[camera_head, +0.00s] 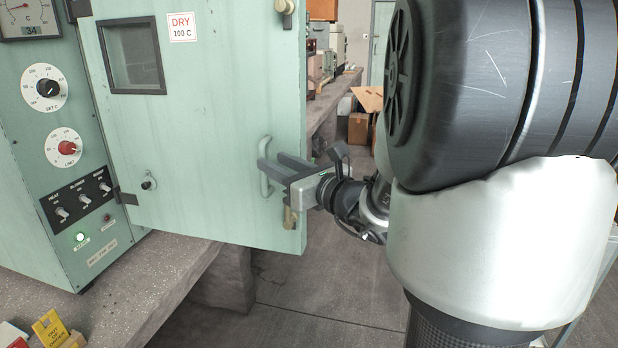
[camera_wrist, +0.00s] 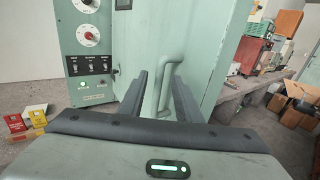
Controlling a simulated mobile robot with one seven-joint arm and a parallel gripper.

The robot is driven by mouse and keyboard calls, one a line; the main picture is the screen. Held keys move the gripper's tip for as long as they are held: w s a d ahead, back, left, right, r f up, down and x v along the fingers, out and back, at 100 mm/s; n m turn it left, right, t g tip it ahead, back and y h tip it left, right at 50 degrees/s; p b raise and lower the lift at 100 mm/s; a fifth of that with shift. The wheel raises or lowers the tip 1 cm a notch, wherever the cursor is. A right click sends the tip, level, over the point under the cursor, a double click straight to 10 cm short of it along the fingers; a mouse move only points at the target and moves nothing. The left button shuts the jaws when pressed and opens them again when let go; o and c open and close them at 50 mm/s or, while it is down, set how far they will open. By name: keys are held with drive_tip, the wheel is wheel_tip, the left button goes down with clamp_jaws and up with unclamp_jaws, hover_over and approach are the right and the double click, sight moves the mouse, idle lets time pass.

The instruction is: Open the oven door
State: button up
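The oven door (camera_head: 205,190) is a pale green panel with a small window, hinged at the left beside the control panel. It stands swung out at an angle from that panel, its lower edge over the bench edge. Its bar handle (camera_head: 266,181) is near the right edge and also shows in the wrist view (camera_wrist: 166,88). My gripper (camera_head: 275,152) is at the handle. In the wrist view my gripper's fingers (camera_wrist: 160,80) are spread, one either side of the bar, with a gap visible at the left. Contact on the right is unclear. The oven's inside is hidden.
The control panel (camera_head: 78,165) with knobs and switches is left of the door. Small yellow and red boxes (camera_head: 50,327) lie on the concrete bench (camera_head: 165,275). Cardboard boxes (camera_head: 358,127) and another bench with equipment are behind. Floor is clear below the door.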

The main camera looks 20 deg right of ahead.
drive_tip(key=v, duration=1.1)
drive_tip(key=shift+s+p, duration=0.2)
drive_tip(key=shift+p, duration=0.2)
